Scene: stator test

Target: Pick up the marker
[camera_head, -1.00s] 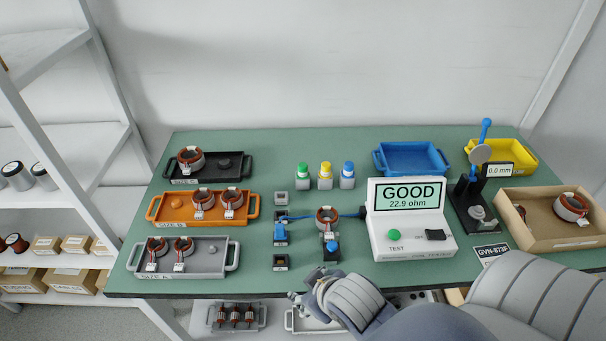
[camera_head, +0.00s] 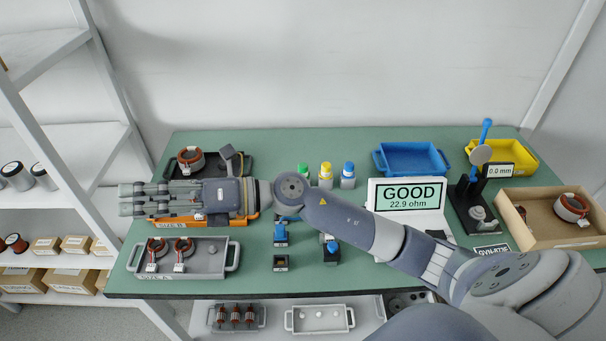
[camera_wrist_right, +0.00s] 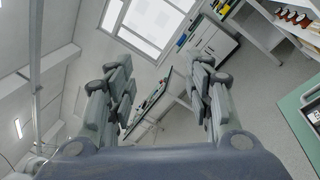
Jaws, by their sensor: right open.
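Several capped bottle-like items that may be the markers stand at the back middle of the table: one with a green cap (camera_head: 303,169), partly hidden by my arm, one with a yellow cap (camera_head: 326,176) and one with a blue cap (camera_head: 348,176). I cannot tell which is the marker. My right gripper (camera_head: 127,198) is over the orange tray (camera_head: 165,222), well left of them, fingers pointing left. In the right wrist view the gripper (camera_wrist_right: 162,75) is open, with nothing between its fingers. My left gripper is not in view.
My right arm crosses the table's middle. A black tray (camera_head: 240,170) and grey tray (camera_head: 205,271) lie around the orange one. The tester (camera_head: 380,225), blue tray (camera_head: 410,159), yellow tray (camera_head: 525,158), gauge (camera_head: 465,200) and cardboard box (camera_head: 540,232) are to the right.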

